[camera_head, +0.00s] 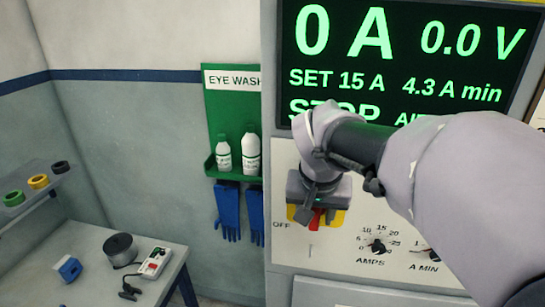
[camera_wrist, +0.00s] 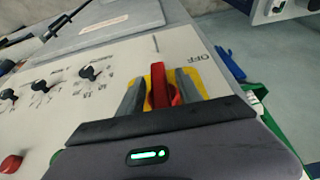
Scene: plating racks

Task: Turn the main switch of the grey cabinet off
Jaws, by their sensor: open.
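The main switch is a red handle (camera_head: 315,219) on a yellow plate (camera_head: 338,217), on the pale front panel of the grey cabinet (camera_head: 300,265). In the wrist view the red handle (camera_wrist: 161,90) points toward a short line mark, not toward the OFF label (camera_wrist: 195,59). In the head view the OFF label (camera_head: 281,225) is left of the switch. My gripper (camera_head: 317,207) is at the switch and hides its upper part. In the wrist view my gripper (camera_wrist: 161,88) is open, with one grey finger on each side of the handle. I cannot tell whether they touch it.
The cabinet's display (camera_head: 410,60) reads 0 A, 0.0 V and STOP. An AMPS knob (camera_head: 377,246) is right of the switch. A green eye-wash shelf (camera_head: 228,110) with bottles and blue gloves hangs to the left. A table (camera_head: 85,285) stands at lower left.

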